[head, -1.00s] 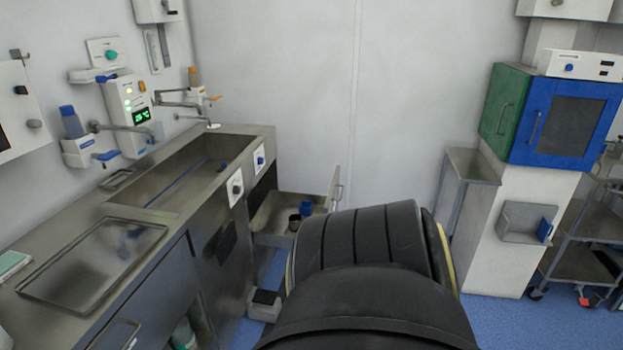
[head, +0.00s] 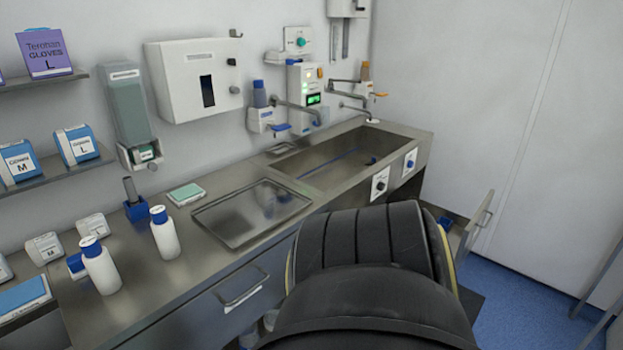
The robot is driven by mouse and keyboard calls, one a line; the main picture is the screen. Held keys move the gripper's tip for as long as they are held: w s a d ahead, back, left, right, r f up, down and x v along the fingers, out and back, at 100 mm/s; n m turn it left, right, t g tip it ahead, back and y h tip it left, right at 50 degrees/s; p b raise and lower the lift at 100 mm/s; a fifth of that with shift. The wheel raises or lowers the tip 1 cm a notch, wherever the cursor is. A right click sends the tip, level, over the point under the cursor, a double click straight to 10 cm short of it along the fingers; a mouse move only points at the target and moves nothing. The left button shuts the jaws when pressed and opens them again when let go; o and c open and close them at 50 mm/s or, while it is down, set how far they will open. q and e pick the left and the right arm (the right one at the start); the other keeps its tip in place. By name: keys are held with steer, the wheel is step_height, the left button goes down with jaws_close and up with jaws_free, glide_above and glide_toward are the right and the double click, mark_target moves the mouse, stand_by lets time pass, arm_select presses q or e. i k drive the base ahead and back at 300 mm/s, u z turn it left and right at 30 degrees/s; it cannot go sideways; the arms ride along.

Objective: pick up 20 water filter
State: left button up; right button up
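I cannot identify a water filter for certain in the head view. A small blue object (head: 445,222) shows in the open drawer (head: 474,232) below the right end of the sink counter; most of the drawer is hidden behind a black part of my own body. Neither of my grippers is in view.
The steel counter (head: 178,293) carries a shallow tray (head: 228,226), white bottles with blue caps (head: 165,238) and small boxes. The sink basin (head: 350,150) lies beyond the tray. Wall dispensers and glove-box shelves hang above. Blue floor (head: 528,300) is clear at right.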

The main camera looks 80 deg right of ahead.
mark_target(96, 259)
steer(key=k, duration=2.8)
steer(key=z, duration=2.2)
steer(key=k, duration=0.5)
steer(key=u, duration=1.55)
steer(key=i, duration=3.3)
steer(key=z, duration=0.45)
